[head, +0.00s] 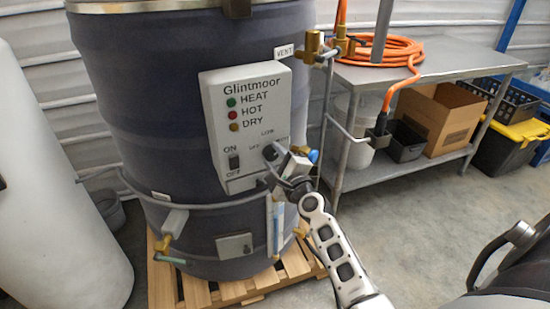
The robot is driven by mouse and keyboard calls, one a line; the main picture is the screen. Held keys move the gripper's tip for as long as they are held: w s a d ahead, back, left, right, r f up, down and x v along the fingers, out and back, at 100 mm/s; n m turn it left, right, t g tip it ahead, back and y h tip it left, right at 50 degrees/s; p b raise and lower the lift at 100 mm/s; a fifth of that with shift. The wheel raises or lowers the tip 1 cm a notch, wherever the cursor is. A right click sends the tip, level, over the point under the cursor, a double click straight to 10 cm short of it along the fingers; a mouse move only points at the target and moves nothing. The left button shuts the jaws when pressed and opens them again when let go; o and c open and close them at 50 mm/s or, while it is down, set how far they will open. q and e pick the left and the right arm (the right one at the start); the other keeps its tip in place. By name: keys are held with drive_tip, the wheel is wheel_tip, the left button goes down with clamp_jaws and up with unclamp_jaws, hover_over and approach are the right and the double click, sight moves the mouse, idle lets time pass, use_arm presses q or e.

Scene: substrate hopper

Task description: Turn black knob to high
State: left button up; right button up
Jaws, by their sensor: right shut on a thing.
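The black knob (270,152) is on the lower right of the grey control box (222,110) on the front of the dark blue drum. Labels LOW and OFF show around the knob; the rest of the lettering is partly hidden by my gripper. My right gripper (277,163) comes from the lower right and is shut on the knob. The knob's pointer direction cannot be made out. My left gripper is not in view.
An ON/OFF switch (234,162) sits left of the knob. The drum (150,110) stands on a wooden pallet (240,290). A metal table (440,66) with an orange hose (385,50) is at the right. Concrete floor is open in front of it.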

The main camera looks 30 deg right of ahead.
drive_tip(key=o, duration=1)
drive_tip(key=shift+s, duration=0.1)
drive_tip(key=s, duration=0.5)
drive_tip(key=s+a+b, duration=0.1)
drive_tip(key=s, duration=0.4)
drive_tip(key=s+a, duration=0.1)
drive_tip(key=s, duration=0.4)
drive_tip(key=shift+s+b, duration=0.3)
drive_tip(key=shift+a, duration=0.1)
drive_tip(key=s+a+f+n+g+y, duration=0.2)
drive_tip(key=a+f+n, duration=0.3)
drive_tip(key=n, duration=0.4)
drive_tip(key=s+a+f+n+g+y, duration=0.1)
drive_tip(key=s+a+f+n+g, duration=0.2)
drive_tip(key=s+a+f+n, duration=0.2)
drive_tip(key=s+a+f+n+g+y, duration=0.2)
drive_tip(key=a+f+n, duration=0.3)
drive_tip(key=n, duration=0.8)
drive_tip(key=shift+s+a+f+n+y, duration=0.2)
drive_tip(key=shift+s+a, duration=0.2)
drive_tip(key=shift+a, duration=0.3)
drive_tip(key=shift+s+a+f+n+y, duration=0.1)
drive_tip(key=shift+s+a+f+n, duration=0.2)
drive_tip(key=shift+a, duration=0.4)
